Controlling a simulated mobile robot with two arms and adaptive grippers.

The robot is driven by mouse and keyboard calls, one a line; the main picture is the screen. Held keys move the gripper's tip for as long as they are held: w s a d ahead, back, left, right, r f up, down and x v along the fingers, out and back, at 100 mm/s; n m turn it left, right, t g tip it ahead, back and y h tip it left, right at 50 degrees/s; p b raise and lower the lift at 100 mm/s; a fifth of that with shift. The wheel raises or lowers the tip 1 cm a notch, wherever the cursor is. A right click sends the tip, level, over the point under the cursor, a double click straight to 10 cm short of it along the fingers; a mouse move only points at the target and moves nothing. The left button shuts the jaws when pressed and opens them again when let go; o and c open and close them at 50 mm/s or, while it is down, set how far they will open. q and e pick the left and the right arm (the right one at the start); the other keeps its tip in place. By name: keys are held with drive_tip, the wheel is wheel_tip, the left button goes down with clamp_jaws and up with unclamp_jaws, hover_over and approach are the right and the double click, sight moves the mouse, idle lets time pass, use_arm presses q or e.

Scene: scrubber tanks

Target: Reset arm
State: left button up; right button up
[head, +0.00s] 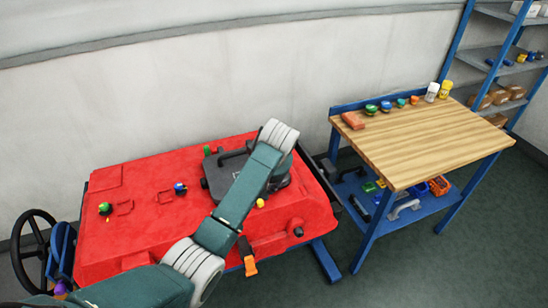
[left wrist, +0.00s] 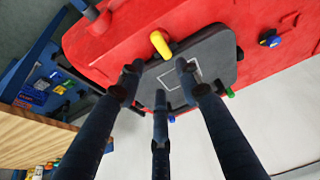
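The red scrubber tank (head: 140,225) stands against the wall in the head view, with a dark grey lid (head: 278,181) on its right part. My left arm reaches across the tank and covers part of the lid. My left gripper is mostly hidden in the head view. In the left wrist view, my left gripper (left wrist: 158,78) has its three dark fingers spread, with nothing held between them. The grey lid (left wrist: 212,60) lies beyond the fingertips; I cannot tell whether they touch it. My right gripper is in neither view.
A wooden-topped workbench (head: 430,140) stands right of the tank, with colored caps and bottles along its back edge and items on its lower shelf. A blue rack (head: 490,55) is at the far right. A black steering wheel (head: 30,250) is at the left. Floor is clear at lower right.

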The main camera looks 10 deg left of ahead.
use_arm(q)
drive_tip(key=s+a+f+m+h, duration=0.1)
drive_tip(key=s+f+m, duration=0.1)
drive_tip(key=s+f, duration=0.45)
drive_tip(key=s+f+m+h, duration=0.15)
drive_tip(key=s+f, duration=0.25)
drive_tip(key=s, duration=0.6)
drive_tip(key=s+a+r+m, duration=0.2)
drive_tip(key=s+m, duration=0.1)
drive_tip(key=s, duration=0.7)
drive_tip(key=s+a+r+m, duration=0.1)
drive_tip(key=s+r+m, duration=0.1)
drive_tip(key=s, duration=0.8)
drive_tip(key=s+f+g+b, duration=0.1)
drive_tip(key=s+f+b, duration=0.15)
drive_tip(key=f, duration=1.55)
drive_tip(key=s+f+g+b, duration=0.15)
drive_tip(key=f+b, duration=0.25)
drive_tip(key=f, duration=1.3)
drive_tip(key=s+a+f+b, duration=0.3)
drive_tip(key=s+f+b, duration=0.1)
drive_tip(key=s+f, duration=1.2)
wheel_tip(320, 180, down, 2)
drive_tip(key=shift+m, duration=0.45)
